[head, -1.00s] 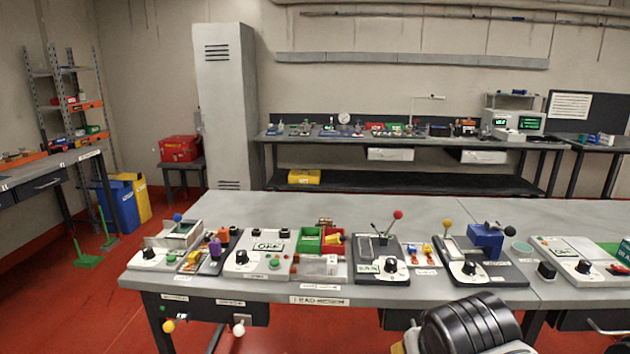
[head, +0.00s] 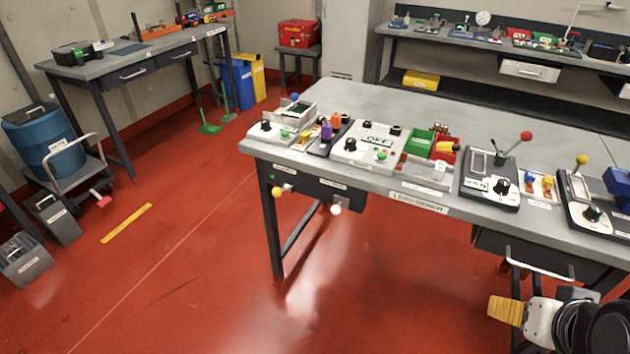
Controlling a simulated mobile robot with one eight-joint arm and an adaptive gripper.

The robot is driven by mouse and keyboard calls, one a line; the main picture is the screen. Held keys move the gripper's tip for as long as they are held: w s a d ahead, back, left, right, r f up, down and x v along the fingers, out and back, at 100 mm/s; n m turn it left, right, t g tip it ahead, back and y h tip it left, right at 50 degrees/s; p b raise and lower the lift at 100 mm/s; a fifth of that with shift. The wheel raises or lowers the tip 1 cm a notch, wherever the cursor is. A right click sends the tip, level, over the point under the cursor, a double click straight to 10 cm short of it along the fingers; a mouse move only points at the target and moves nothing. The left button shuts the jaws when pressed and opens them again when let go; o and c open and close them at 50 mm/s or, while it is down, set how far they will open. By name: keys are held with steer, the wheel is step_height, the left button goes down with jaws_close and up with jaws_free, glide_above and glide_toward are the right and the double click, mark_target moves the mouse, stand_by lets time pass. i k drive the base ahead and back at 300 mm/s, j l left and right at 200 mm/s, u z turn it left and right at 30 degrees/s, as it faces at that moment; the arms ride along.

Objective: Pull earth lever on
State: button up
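Several ball-topped levers show at the bench, but their labels are too small for me to tell which one is the earth lever. A red-knobbed lever (head: 526,137) leans right on a panel. A yellow-knobbed lever (head: 580,163) stands to its right, and a blue-knobbed lever (head: 295,98) is at the bench's left end. A yellow knob (head: 277,193) and a white knob (head: 336,209) stick out below the bench's front edge. Part of my arm shows at the bottom right, below the bench front and apart from these levers.
The grey bench (head: 480,110) carries several panels along its front edge. A drawer handle (head: 540,265) juts out below it. A cart with a blue drum (head: 45,143) and grey bins stand at the far left.

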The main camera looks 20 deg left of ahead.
mark_target(277, 192)
steer(key=u, duration=1.4)
steer(key=i+j+z, duration=0.35)
steer(key=i+j, duration=0.35)
